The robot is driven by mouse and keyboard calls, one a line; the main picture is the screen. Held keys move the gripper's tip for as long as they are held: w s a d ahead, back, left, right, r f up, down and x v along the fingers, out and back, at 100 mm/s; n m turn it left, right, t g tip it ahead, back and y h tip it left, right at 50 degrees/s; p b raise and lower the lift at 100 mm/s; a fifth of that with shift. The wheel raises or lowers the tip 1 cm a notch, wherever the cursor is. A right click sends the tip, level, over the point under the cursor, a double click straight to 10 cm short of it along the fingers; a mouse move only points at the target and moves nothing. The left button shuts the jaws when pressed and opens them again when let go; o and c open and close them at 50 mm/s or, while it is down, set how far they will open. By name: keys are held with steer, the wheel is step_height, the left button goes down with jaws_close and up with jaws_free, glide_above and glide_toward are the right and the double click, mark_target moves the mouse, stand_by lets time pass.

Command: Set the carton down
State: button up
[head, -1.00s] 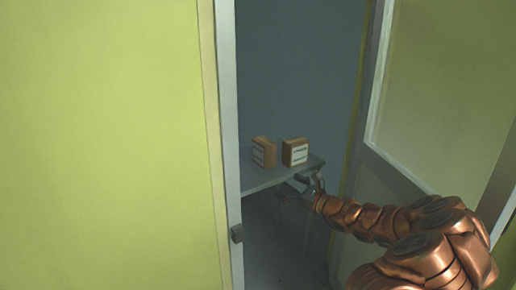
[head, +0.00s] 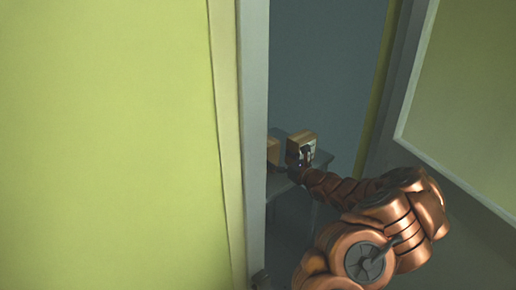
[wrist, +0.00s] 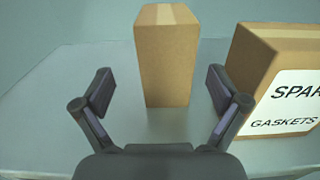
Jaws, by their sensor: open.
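In the wrist view a plain brown carton (wrist: 165,65) stands upright on a grey table (wrist: 60,110), straight ahead of my gripper (wrist: 160,88). The fingers are spread wide, with a gap on each side of this carton; I cannot tell whether it is between the fingertips or just beyond them. A second carton (wrist: 262,50), with a white label reading "SPAR..." and "GASKETS", stands to the right, close to the right finger. In the head view my gripper (head: 300,160) overlaps the right carton (head: 302,139). The left carton (head: 273,152) is partly hidden by the door frame.
A pale door frame (head: 252,120) and a yellow-green wall (head: 110,140) fill the left of the head view. A door panel with a framed pane (head: 470,100) stands at the right. My arm reaches through the opening between them.

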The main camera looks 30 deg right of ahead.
mark_target(272, 155)
steer(key=shift+w+a+f, duration=0.1)
steer(key=shift+w+a, duration=0.1)
steer(key=shift+w, duration=1.4)
steer(key=shift+w+b, duration=0.45)
steer(key=shift+w, duration=1.8)
steer(key=c, duration=1.4)
steer(key=shift+c, duration=0.2)
